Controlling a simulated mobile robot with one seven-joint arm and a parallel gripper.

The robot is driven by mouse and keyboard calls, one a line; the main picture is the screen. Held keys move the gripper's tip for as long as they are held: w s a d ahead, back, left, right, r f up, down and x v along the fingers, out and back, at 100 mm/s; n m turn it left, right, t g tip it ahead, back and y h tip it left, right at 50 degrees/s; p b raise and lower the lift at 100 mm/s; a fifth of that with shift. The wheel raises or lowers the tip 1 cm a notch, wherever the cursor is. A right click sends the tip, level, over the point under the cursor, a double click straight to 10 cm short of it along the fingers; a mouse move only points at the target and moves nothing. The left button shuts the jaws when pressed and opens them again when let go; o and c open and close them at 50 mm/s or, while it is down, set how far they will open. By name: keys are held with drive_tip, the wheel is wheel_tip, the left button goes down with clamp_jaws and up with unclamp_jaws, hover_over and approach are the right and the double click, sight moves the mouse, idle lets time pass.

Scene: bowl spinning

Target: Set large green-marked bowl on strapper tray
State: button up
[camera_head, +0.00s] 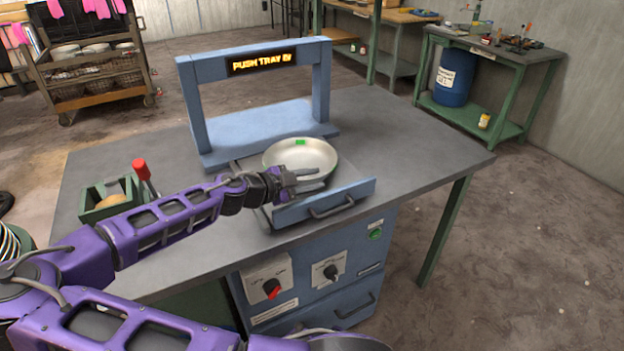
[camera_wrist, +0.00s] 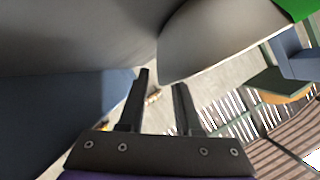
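The large bowl (camera_head: 300,154) is pale and shallow, with a green mark on its far rim. It appears upright over the pulled-out strapper tray (camera_head: 345,196), and I cannot tell whether its whole base rests on it. The tray is blue-grey with a handle on its front. My gripper (camera_head: 322,178) is at the bowl's near side, over the tray. In the wrist view the two fingers (camera_wrist: 163,80) stand apart with floor showing between them. The bowl (camera_wrist: 215,40) fills the top right there, close to the fingertips, with its green mark at the corner.
The blue strapper frame (camera_head: 255,64) stands behind the tray with a lit "PUSH TRAY IN" sign. A red-topped lever (camera_head: 141,170) and a green box (camera_head: 104,197) are on the left of the table. The grey tabletop (camera_head: 400,125) is clear to the right.

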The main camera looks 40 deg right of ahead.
drive_tip(key=shift+r, duration=0.15)
drive_tip(key=p+v, duration=0.1)
drive_tip(key=v, duration=1.1)
idle(0.3)
